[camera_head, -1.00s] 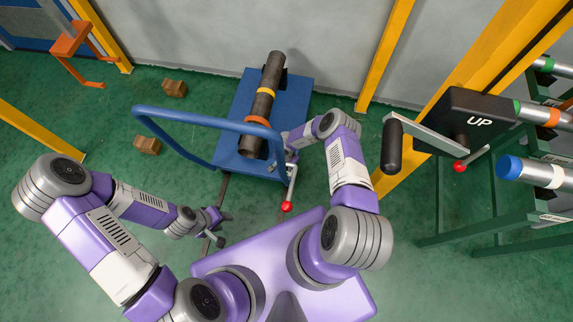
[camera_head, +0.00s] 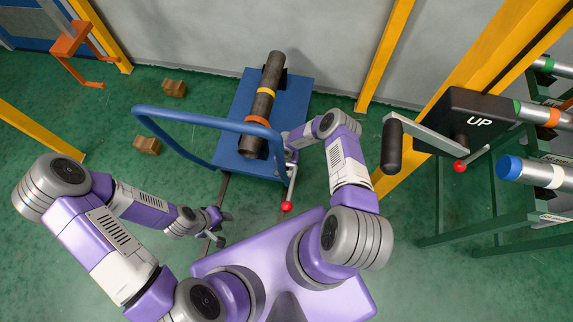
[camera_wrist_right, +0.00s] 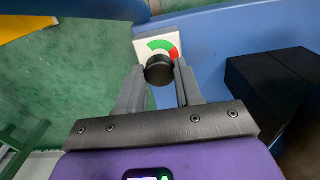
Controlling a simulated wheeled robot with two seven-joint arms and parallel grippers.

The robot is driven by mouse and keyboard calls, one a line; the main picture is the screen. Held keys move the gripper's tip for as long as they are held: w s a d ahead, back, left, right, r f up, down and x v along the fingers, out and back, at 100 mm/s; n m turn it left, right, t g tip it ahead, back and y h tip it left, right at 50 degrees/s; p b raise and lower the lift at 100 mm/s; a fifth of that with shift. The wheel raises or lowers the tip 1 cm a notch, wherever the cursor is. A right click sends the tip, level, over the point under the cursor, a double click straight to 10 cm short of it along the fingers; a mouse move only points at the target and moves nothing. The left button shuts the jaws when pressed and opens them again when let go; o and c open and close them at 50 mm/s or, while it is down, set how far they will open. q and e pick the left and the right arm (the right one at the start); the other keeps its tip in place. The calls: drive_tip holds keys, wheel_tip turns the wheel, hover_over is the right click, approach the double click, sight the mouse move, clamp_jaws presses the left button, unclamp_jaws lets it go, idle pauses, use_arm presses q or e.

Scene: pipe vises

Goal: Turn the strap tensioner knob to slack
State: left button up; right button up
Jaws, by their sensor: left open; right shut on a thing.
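The black round strap tensioner knob (camera_wrist_right: 159,70) shows in the right wrist view, on the blue cart (camera_wrist_right: 215,30). A white dial plate (camera_wrist_right: 145,47) with a green arc and a red part at its right end lies behind it. My right gripper (camera_wrist_right: 160,78) is shut on the knob, one finger on each side. No pointer mark can be made out. In the head view the knob is hidden at my right wrist, beside the cart's edge. My left gripper (camera_head: 226,229) is open and empty, low over the floor, left of the cart's front.
A dark pipe (camera_head: 270,75) with yellow and orange bands lies on the cart (camera_head: 295,95). A blue handle (camera_head: 200,119) arches over its left side. A red-ended lever (camera_head: 287,206) is below my right wrist. A crank (camera_head: 393,148) and pipe rack stand right. Wooden blocks (camera_head: 174,88) lie left.

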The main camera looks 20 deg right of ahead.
drive_tip(key=o, duration=1)
drive_tip(key=shift+o, duration=0.2)
drive_tip(key=shift+r, duration=0.1)
wheel_tip(320, 180, up, 7)
drive_tip(key=p, duration=0.3)
drive_tip(key=shift+r, duration=0.2)
